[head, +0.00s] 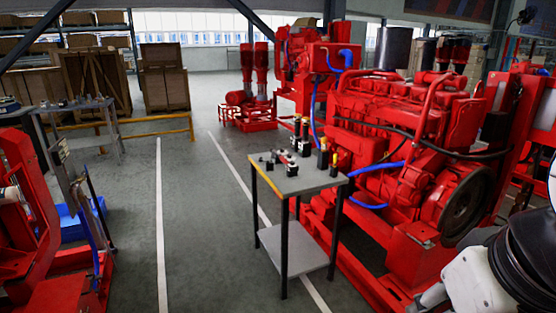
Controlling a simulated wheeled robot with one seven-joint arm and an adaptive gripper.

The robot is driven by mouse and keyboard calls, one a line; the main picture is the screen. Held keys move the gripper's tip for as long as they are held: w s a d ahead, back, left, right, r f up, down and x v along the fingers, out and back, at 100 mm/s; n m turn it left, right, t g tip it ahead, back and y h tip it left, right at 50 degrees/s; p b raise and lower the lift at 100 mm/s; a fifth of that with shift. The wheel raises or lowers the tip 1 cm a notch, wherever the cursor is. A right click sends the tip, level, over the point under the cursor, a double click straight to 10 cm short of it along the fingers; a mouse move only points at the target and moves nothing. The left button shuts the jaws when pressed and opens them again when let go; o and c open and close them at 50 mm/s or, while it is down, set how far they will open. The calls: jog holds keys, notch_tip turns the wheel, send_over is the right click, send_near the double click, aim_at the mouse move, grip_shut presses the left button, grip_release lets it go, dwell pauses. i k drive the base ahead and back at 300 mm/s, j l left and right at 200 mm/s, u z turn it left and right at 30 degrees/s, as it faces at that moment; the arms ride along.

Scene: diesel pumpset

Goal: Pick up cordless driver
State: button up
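A small grey-topped tool table (300,182) stands right of centre, in front of a red engine. Several small tools lie or stand on it. Upright dark tools with yellowish parts (323,155) stand towards the back and right of the top. A red, black and pale cluster (286,158) lies near the middle. The tools are too small to tell which one is the cordless driver. My white and black arm shows at the lower right edge, apart from the table. I cannot make out my gripper's fingers in this view.
The red diesel engine (405,130) stands close behind and right of the table. A grey bench (75,104), a yellow rail (150,131) and wooden crates (163,80) are at the left and back. The floor (190,215) left of the table is clear.

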aim_at(297, 117)
jog(key=i+j+z, duration=0.1)
jog(key=i+j, duration=0.3)
jog(key=i, duration=0.4)
jog(key=i+j+z, duration=0.1)
jog(key=i+j, duration=0.35)
jog(key=i, duration=0.3)
jog(key=i+j+z, duration=0.1)
jog(key=i+j, duration=0.4)
jog(key=i, duration=0.3)
jog(key=i+j+z, duration=0.1)
jog(key=i+j, duration=0.45)
jog(key=i, duration=0.15)
